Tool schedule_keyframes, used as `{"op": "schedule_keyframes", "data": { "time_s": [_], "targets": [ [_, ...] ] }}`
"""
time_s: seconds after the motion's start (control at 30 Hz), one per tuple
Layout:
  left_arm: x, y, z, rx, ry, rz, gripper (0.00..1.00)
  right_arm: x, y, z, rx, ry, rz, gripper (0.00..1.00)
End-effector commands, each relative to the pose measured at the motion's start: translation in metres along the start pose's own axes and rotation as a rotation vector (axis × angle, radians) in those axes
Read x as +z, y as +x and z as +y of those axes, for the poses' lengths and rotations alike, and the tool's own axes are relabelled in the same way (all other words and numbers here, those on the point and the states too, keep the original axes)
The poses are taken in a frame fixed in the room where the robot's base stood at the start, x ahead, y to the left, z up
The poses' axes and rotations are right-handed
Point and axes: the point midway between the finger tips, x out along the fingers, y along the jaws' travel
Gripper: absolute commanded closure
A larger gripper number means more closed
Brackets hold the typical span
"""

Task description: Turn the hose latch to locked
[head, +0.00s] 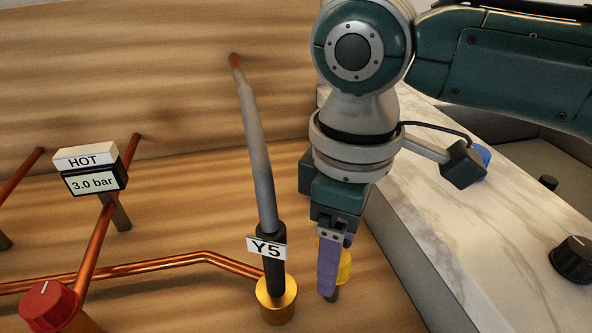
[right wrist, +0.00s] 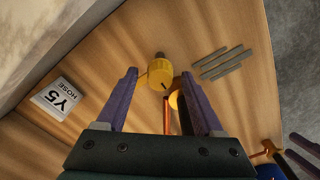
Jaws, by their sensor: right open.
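A yellow knob-like part, likely the hose latch (head: 345,262), shows partly behind my right gripper (head: 333,288) in the head view. In the right wrist view the yellow part (right wrist: 158,75) lies between the two purple fingertips, with a small grey stub at its far end. My right gripper is open around or just short of it; I cannot tell the depth. The grey hose (head: 255,150) with a black sleeve and Y5 tag (head: 266,248) stands on a brass fitting (head: 277,300), left of the gripper. Purple fingers, likely my left gripper (right wrist: 302,152), show at the wrist view's lower right.
A HOT 3.0 bar gauge (head: 92,180), copper pipes (head: 180,262) and a red knob (head: 48,303) are at the left. A marble counter (head: 440,210) with a black knob (head: 573,258) is at the right. Several grey-green bars (right wrist: 222,62) lie on the wood panel.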

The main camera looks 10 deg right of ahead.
Motion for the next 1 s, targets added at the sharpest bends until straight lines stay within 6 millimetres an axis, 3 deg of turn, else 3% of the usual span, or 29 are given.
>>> {"op": "schedule_keyframes", "data": {
  "time_s": [0.07, 0.67, 1.0],
  "targets": [
    [0.0001, 0.0000, 0.0000, 0.000, 0.000, 0.000, 0.39, -0.0001, -0.0002, -0.0001, 0.000, 0.000, 0.000, 0.31],
    [0.0010, 0.0002, -0.0021, -0.006, 0.009, -0.003, 0.39, -0.0001, -0.0007, 0.0000, 0.000, 0.001, 0.000, 0.98],
    [0.0007, -0.0011, -0.0023, -0.007, 0.010, -0.003, 0.39, -0.0001, -0.0013, 0.0000, 0.000, -0.008, 0.000, 1.00]
  ]
}}
